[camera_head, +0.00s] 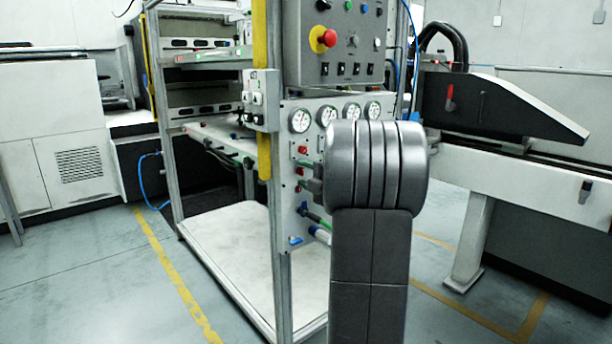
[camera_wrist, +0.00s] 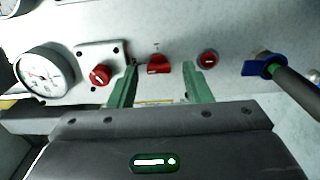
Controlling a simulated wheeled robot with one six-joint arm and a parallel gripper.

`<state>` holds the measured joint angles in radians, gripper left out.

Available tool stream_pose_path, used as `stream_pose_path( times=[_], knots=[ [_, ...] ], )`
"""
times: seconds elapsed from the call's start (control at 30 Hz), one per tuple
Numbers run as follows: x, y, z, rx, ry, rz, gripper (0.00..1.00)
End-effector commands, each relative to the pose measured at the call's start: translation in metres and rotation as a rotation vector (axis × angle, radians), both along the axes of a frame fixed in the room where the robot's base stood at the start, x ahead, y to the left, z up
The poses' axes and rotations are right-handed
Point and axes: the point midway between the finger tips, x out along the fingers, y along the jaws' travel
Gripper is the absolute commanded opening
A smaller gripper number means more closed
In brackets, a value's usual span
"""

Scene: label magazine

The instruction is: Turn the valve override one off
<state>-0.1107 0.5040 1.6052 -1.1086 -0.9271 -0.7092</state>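In the wrist view my gripper (camera_wrist: 160,72) is open, its two green fingers pointing at the grey valve panel. A red knob (camera_wrist: 159,66) sits between the fingertips, with a visible gap on each side. A second red knob (camera_wrist: 100,75) on a square plate is left of the left finger. No readable label shows which one is override one. In the head view my arm hides most of the gripper and part of the panel (camera_head: 286,215).
A pressure gauge (camera_wrist: 45,72) is left of the knobs in the wrist view. A blue valve handle (camera_wrist: 264,66) with a dark hose (camera_wrist: 296,90) is close on the right. In the head view a control box (camera_head: 340,45) hangs above the gauges, beside a frame post (camera_head: 275,190).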

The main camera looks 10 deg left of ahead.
Motion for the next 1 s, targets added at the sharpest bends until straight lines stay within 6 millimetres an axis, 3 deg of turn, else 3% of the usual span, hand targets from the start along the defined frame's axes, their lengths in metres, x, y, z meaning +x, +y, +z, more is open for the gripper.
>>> stream_pose_path(
  times=[0.27, 0.7, 1.0],
  knots=[
    [-0.004, -0.007, 0.002, 0.001, 0.000, -0.002, 0.45],
    [-0.061, -0.080, 0.003, 0.001, 0.001, -0.005, 0.45],
    [-0.083, -0.107, 0.001, -0.001, 0.001, -0.001, 0.45]
  ],
)
